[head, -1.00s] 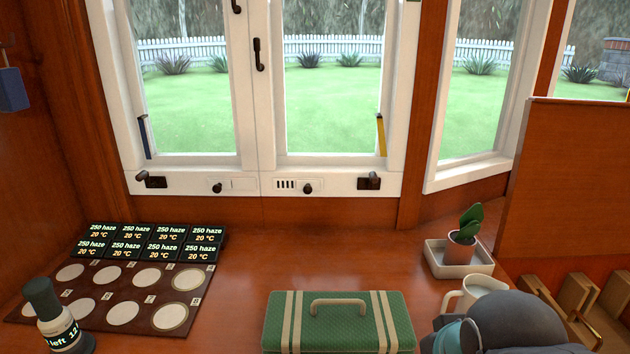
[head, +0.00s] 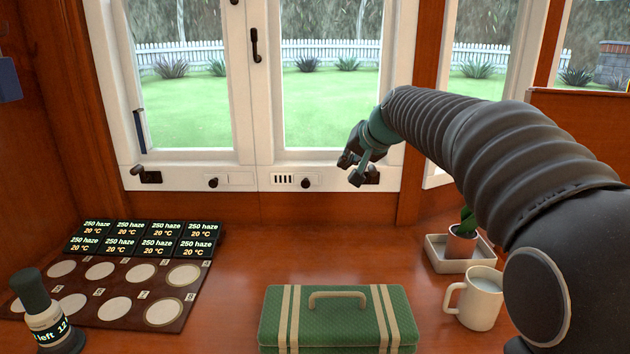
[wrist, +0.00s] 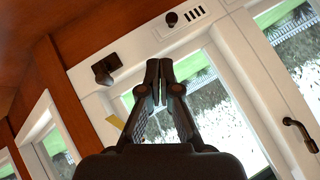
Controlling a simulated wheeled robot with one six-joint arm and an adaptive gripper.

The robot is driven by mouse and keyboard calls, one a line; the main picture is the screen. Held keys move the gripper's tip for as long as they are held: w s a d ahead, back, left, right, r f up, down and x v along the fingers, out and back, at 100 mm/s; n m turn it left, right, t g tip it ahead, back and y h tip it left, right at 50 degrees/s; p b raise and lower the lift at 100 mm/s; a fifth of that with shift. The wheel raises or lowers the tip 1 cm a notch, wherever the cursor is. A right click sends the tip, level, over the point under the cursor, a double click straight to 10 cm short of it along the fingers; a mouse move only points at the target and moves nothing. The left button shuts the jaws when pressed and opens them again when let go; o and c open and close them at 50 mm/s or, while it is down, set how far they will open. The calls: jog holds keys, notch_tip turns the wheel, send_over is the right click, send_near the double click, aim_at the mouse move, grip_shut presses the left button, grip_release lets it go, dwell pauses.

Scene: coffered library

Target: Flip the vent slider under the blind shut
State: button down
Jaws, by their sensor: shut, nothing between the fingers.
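Two vent sliders sit in the white lower window frame. No blind shows.
Dark catches sit at the frame's left end (head: 147,177) and, in the wrist view, near my fingers (wrist: 105,68). A green case (head: 338,335), white mug (head: 475,304) and potted plant (head: 462,240) stand on the wooden counter.

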aim_at(306, 182)
jog(key=w+a, duration=0.1)
jog(key=w, duration=0.5)
jog(key=shift+w+a+y, duration=0.15)
jog(key=shift+a+y, duration=0.1)
jog(key=shift+y, duration=0.05)
jog(key=shift+f, duration=0.1)
jog(key=s+a+f+x, duration=0.1)
jog(key=x, duration=1.2)
jog(key=shift+s+b, duration=0.4)
jog(key=shift+s, duration=0.05)
